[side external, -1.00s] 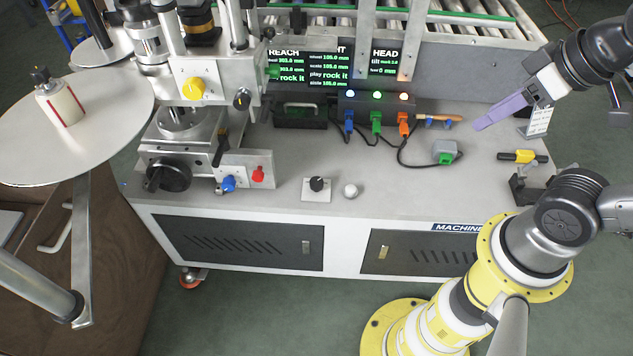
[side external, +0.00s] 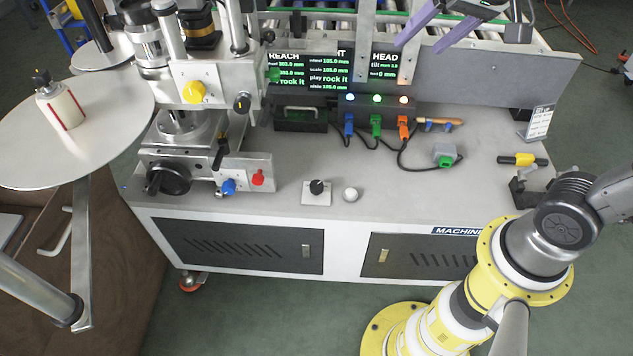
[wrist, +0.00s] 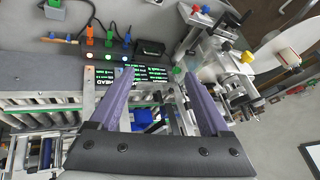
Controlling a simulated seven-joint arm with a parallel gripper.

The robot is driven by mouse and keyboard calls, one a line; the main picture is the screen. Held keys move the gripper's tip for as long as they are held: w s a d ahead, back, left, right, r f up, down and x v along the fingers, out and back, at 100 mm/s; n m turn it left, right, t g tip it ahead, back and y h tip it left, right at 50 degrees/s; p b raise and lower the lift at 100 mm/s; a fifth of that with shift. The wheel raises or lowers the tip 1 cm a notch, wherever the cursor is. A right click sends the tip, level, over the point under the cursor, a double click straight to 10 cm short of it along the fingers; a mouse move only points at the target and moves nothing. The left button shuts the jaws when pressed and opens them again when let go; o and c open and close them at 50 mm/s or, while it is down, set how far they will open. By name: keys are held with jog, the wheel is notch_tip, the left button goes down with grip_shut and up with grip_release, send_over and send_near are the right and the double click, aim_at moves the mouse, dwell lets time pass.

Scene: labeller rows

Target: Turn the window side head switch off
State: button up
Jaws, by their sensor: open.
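I cannot tell which control is the window side head switch. A dark box (side external: 372,103) below the display panel has three lit lamps on top and blue (side external: 348,120), green (side external: 376,122) and orange (side external: 403,127) plugs on its front. A black knob on a white plate (side external: 317,188) and a white round knob (side external: 350,194) sit at the bench front. My gripper (side external: 419,47) has purple fingers, open and empty, high at the top of the side view, above the rollers. In the wrist view my gripper (wrist: 158,72) spreads its fingers over the display and conveyor, touching nothing visible.
The labeller head (side external: 205,75), with yellow and black knobs, stands left of the display. Blue (side external: 229,186) and red (side external: 258,177) knobs are below it. A grey box with a green plug (side external: 445,154) and a yellow-black tool (side external: 522,158) lie right. The bench's front middle is mostly clear.

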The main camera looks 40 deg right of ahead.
jog(key=w+a+f+m+g, duration=0.15)
jog(key=w+f, duration=0.25)
jog(key=w, duration=0.7)
jog(key=m+g, duration=0.2)
jog(key=g, duration=0.3)
send_over(316, 185)
notch_tip(316, 185, down, 33)
jog(key=shift+n, duration=0.25)
notch_tip(316, 185, down, 13)
jog(key=shift+d+f, duration=0.1)
grip_shut()
